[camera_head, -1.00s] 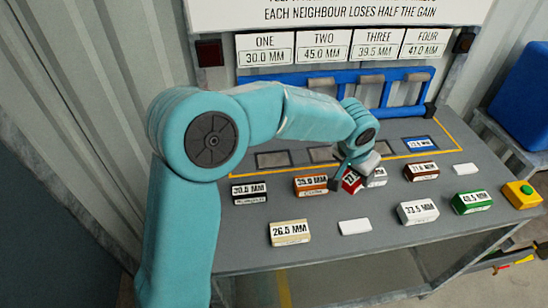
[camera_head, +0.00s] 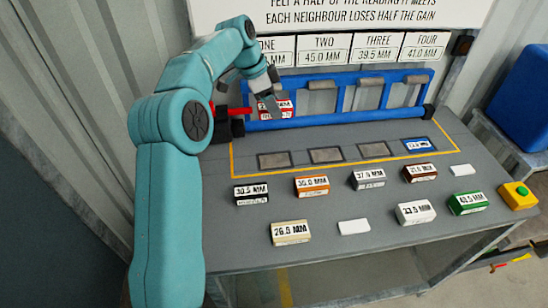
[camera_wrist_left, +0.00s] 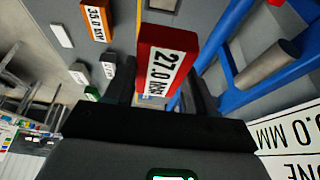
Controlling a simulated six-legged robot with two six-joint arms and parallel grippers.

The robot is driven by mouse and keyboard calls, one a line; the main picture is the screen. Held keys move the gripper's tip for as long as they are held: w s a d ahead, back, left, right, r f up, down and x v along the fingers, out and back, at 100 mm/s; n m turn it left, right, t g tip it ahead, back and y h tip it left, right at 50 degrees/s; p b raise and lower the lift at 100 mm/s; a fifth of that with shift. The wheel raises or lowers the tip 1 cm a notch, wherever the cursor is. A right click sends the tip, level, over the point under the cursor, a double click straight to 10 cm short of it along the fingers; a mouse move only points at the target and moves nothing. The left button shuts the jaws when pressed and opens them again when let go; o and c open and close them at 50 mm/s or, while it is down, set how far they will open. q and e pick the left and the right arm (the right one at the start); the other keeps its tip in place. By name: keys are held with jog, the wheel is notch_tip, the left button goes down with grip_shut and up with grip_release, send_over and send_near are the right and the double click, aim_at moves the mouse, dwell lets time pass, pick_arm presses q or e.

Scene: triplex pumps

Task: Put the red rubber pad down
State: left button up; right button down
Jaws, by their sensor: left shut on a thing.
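The red rubber pad (camera_head: 284,113), with a white label reading 27.0 MM, is held up at the left end of the blue frame (camera_head: 345,120), at the back of the bench. In the left wrist view the pad (camera_wrist_left: 165,62) stands between the two dark fingers. My left gripper (camera_head: 271,104) is shut on it. In the head view the gripper and forearm partly cover the pad and the ONE sign behind. I cannot tell whether the pad touches the frame. My right gripper is not in view.
Several labelled pads, such as the orange one (camera_head: 311,186), and white blank blocks (camera_head: 354,227) lie on the grey bench. Dark square plates (camera_head: 274,160) and a blue pad (camera_head: 417,144) lie inside a yellow outline. A yellow box with a green button (camera_head: 519,195) stands at right.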

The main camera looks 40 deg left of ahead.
pick_arm(q)
send_over(277, 160)
jog(key=s, duration=0.1)
jog(key=f, duration=1.3)
jog(key=shift+s+a+f, duration=0.15)
jog(key=shift+a+f, duration=0.1)
jog(key=shift+a, duration=0.15)
notch_tip(277, 160, down, 6)
jog(key=shift+r+p, duration=0.25)
jog(key=shift+p, duration=0.05)
jog(key=shift+r, duration=0.1)
jog(key=o, duration=1.2)
jog(key=shift+o, duration=0.2)
